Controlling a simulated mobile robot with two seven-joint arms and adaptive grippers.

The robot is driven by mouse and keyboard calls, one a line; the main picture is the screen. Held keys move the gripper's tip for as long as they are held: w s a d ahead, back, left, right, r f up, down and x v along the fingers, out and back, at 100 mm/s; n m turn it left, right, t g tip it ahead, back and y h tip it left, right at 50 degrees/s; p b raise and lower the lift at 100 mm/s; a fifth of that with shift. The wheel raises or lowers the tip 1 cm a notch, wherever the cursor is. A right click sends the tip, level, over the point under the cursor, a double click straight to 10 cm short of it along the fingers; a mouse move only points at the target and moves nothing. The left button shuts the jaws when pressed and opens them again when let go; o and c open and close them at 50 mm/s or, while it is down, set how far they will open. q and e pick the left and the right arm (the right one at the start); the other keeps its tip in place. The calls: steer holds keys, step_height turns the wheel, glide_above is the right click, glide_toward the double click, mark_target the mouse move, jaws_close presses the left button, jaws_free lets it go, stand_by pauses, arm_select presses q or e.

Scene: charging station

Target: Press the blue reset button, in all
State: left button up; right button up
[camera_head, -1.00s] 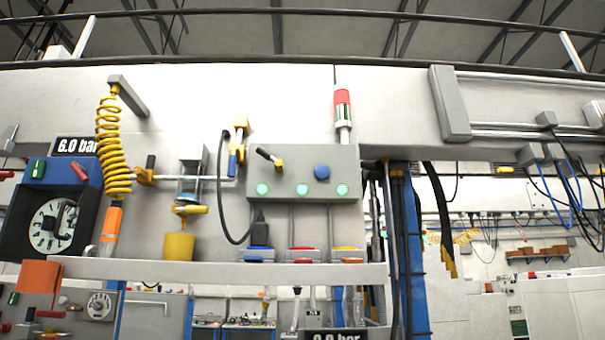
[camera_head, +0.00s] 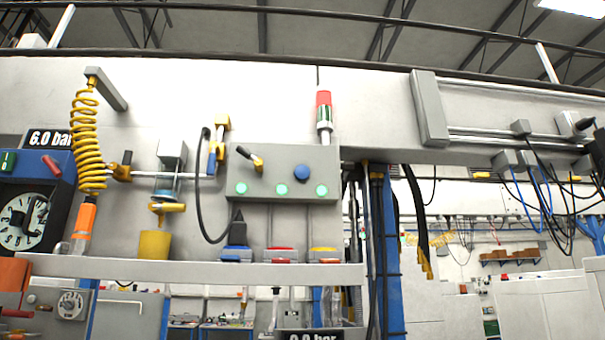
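The blue reset button (camera_head: 301,172) is a round knob on the front of a grey control box (camera_head: 270,160) near the middle of the head view. Below it on the same box are three green lit buttons (camera_head: 281,189) in a row. A black lever with a yellow base (camera_head: 256,162) sits to the left of the blue button. Nothing covers the button. Neither of my grippers can be made out clearly in this view; a dark part at the right edge is too cut off to identify.
A shelf (camera_head: 190,271) with coloured blocks and a yellow cup (camera_head: 154,245) runs below the box. A red and white signal tower (camera_head: 324,117) stands on top. A coiled yellow hose (camera_head: 86,140) hangs left. A blue post (camera_head: 391,250) and cables stand right.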

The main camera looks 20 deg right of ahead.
steer(key=shift+s+d+f, duration=0.1)
steer(key=shift+s, duration=0.2)
jaws_close()
steer(key=shift+w, duration=0.55)
steer(key=shift+s, duration=0.2)
